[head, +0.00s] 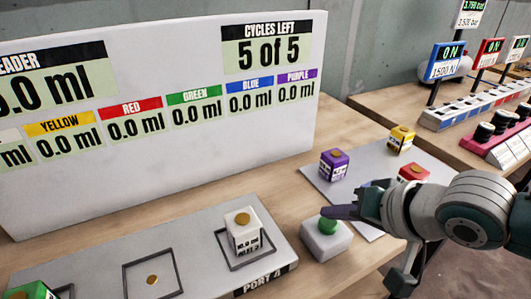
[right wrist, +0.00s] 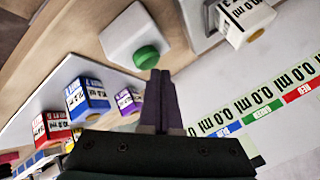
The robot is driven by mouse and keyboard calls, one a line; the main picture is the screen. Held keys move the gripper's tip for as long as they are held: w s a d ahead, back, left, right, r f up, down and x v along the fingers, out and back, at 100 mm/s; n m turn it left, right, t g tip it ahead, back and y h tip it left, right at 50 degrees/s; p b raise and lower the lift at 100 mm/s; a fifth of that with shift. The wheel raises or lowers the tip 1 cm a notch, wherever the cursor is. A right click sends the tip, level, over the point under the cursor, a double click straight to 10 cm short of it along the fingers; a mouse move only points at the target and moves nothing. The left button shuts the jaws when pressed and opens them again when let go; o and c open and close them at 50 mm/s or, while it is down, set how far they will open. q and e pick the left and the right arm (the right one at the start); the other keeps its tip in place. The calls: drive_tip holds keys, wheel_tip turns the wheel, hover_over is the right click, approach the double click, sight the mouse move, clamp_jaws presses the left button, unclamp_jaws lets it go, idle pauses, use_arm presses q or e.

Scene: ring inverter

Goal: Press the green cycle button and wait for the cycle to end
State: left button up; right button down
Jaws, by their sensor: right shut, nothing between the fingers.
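The green cycle button (head: 328,226) is a round cap on a small white box (head: 322,244) at the front of the table. It also shows in the right wrist view (right wrist: 147,57). My right gripper (head: 330,212) is shut and empty, its dark fingertips level with the top of the button and partly covering it in the head view. In the right wrist view the fingertips (right wrist: 158,75) are just beside the green cap. I cannot tell whether they touch it. The display board (head: 160,130) reads "5 of 5" cycles left and 0.0 ml. My left gripper is not in view.
A white cube (head: 243,234) sits in the port 4 frame, left of the button; a green cube (head: 30,291) is at bottom left. Purple (head: 333,164), yellow (head: 401,139) and red (head: 413,173) cubes stand on the grey tray (head: 375,166). The middle port (head: 150,270) is empty.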

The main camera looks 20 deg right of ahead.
sight(332, 227)
drive_tip(key=shift+f, duration=0.15)
idle(0.3)
drive_tip(key=shift+f+b, duration=0.3)
drive_tip(key=shift+f, duration=0.2)
drive_tip(key=shift+r, duration=0.1)
idle(0.5)
drive_tip(key=shift+r+p, duration=0.85)
drive_tip(key=shift+p, duration=0.25)
wheel_tip(332, 227, up, 5)
drive_tip(key=p, duration=0.5)
drive_tip(key=shift+r+p, duration=0.1)
drive_tip(key=shift+p, duration=0.25)
